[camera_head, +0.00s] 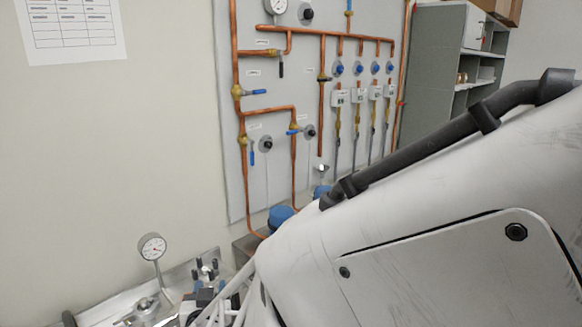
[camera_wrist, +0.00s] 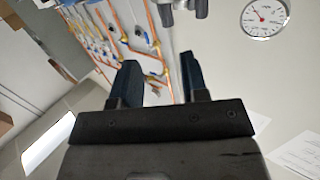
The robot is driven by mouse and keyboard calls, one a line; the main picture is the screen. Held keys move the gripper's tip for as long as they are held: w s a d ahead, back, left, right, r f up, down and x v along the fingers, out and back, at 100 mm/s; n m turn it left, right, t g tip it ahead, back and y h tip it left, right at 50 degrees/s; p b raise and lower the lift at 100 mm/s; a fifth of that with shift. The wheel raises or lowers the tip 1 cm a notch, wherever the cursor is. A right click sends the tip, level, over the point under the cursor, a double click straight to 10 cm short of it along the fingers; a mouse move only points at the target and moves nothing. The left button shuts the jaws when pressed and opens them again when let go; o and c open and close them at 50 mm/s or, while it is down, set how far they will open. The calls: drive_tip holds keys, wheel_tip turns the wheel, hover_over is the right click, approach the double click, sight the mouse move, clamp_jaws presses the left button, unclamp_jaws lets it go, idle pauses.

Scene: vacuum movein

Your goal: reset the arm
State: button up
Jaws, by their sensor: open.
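My gripper (camera_wrist: 160,88) shows in the wrist view with its two dark fingers apart and nothing between them. Behind the fingers are the wall panel and its copper pipes. In the head view my own white arm fills the lower right, and the gripper itself cannot be made out clearly there.
A grey panel (camera_head: 272,150) with copper pipes (camera_head: 237,60), blue-handled valves (camera_head: 252,92) and gauges is on the wall. A dial gauge (camera_head: 152,246) stands at the lower left by a metal tray (camera_head: 105,313); the dial also shows in the wrist view (camera_wrist: 264,17). A grey shelf unit (camera_head: 432,60) stands at right.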

drive_tip(key=d+r+n+g+y, duration=0.1)
drive_tip(key=d+r+g, duration=0.2)
drive_tip(key=d, duration=0.5)
drive_tip(key=d+r+g+y, duration=0.1)
drive_tip(key=d+r+g, duration=0.25)
drive_tip(key=d, duration=0.35)
drive_tip(key=s+d+r+m+g+h, duration=0.2)
drive_tip(key=s+d+g+h, duration=0.2)
drive_tip(key=s+d, duration=1.4)
drive_tip(key=d+g, duration=0.3)
drive_tip(key=shift+s+d+g, duration=0.2)
drive_tip(key=shift+s+g, duration=0.15)
drive_tip(key=shift+s, duration=0.05)
